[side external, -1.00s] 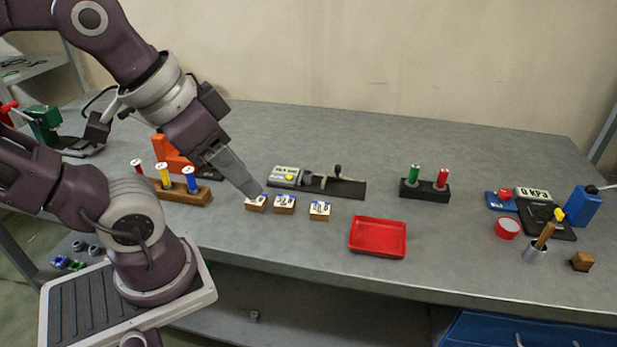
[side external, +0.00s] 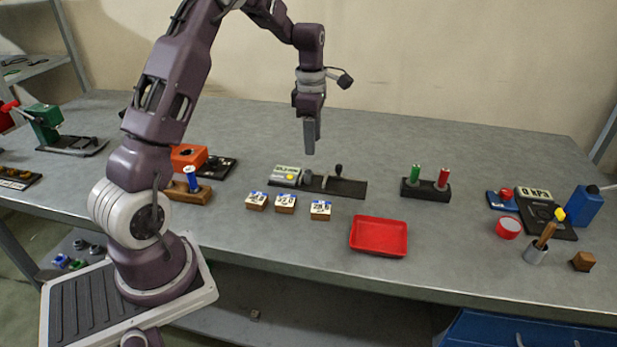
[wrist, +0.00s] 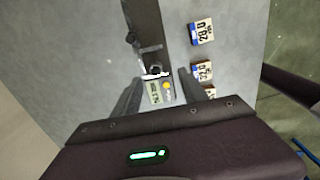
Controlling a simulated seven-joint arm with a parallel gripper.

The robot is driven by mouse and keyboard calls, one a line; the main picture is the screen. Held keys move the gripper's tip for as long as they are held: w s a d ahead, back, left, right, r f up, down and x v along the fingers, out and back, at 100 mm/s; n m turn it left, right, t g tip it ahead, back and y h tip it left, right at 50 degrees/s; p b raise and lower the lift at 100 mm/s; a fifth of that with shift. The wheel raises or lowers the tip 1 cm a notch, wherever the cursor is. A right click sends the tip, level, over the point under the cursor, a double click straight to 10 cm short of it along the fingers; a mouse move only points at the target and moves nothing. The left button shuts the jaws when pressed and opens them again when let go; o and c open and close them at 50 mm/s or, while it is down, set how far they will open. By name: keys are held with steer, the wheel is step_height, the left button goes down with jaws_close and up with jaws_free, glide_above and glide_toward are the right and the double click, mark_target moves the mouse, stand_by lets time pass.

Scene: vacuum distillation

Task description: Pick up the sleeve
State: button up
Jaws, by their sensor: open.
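A small grey cylinder (side external: 307,177), which may be the sleeve, stands by the display end of a black fixture (side external: 348,188). In the wrist view a dark round part with a pale rim (wrist: 154,73) shows between my fingers, but I cannot tell for sure that it is the sleeve. My gripper (side external: 309,152) points down above the fixture, apart from it. In the wrist view my gripper (wrist: 161,72) has its two fingers spread with nothing held between them.
Several labelled wooden blocks (side external: 285,204) sit in front of the fixture. A red tray (side external: 378,237) lies to their right. A black holder (side external: 425,191) bears green and red cylinders. A pressure display (side external: 533,194) is at the right. Open tabletop lies behind.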

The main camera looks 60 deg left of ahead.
mark_target(309, 171)
steer(key=a+f+n, duration=0.1)
steer(key=f, duration=0.1)
steer(key=a+f+n, duration=0.1)
steer(key=f, duration=0.1)
steer(key=shift+w+a, duration=0.2)
step_height(309, 171, down, 7)
steer(key=shift+r, duration=0.2)
jaws_close()
